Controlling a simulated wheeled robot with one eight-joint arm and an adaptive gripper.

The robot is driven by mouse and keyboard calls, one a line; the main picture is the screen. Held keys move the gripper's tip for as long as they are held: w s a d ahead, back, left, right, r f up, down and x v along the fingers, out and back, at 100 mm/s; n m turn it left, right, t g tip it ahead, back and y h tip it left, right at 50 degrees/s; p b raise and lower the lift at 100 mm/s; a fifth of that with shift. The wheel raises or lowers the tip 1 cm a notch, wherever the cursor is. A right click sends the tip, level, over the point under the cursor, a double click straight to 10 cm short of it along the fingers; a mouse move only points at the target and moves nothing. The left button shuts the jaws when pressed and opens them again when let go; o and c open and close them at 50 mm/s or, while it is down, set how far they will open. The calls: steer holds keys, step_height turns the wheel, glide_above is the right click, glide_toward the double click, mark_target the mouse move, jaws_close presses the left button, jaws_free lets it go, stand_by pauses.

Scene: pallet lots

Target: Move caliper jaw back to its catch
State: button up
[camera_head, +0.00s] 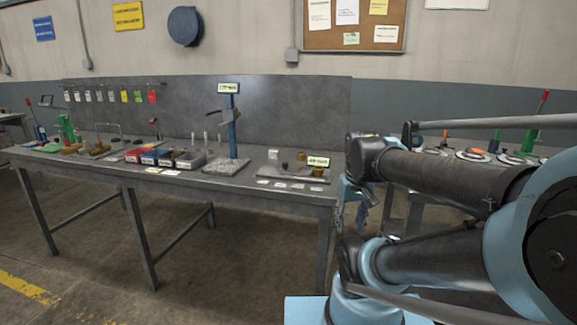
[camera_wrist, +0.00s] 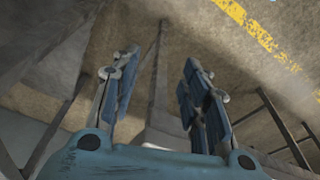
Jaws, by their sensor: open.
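A blue upright post (camera_head: 232,130) with a label on top stands on a grey speckled base plate (camera_head: 226,167) on the long workbench. A dark crosspiece (camera_head: 220,114) sticks out to the left from the post's upper part; it looks like the caliper jaw, but it is too small to be sure. No separate catch can be made out. In the wrist view my gripper (camera_wrist: 160,88) is open and empty, its two blue-padded fingers apart over the floor. It is well away from the post. The wrist view does not show the post.
The workbench (camera_head: 225,187) carries small red and blue bins (camera_head: 150,157), a tray (camera_head: 290,172) with small parts right of the post, and a green press (camera_head: 67,125) at far left. A second table (camera_head: 470,165) with round plates stands behind my arm. Floor in front is clear.

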steer(key=w+a+r, duration=0.3)
steer(key=w+r, duration=0.5)
steer(key=r, duration=0.1)
step_height(320, 180, up, 14)
steer(key=n+g, duration=0.2)
steer(key=n, duration=0.1)
glide_above(286, 162)
step_height(286, 162, down, 17)
steer(key=shift+w+a, duration=0.1)
steer(key=shift+w, duration=0.05)
steer(key=shift+c, duration=0.2)
jaws_close()
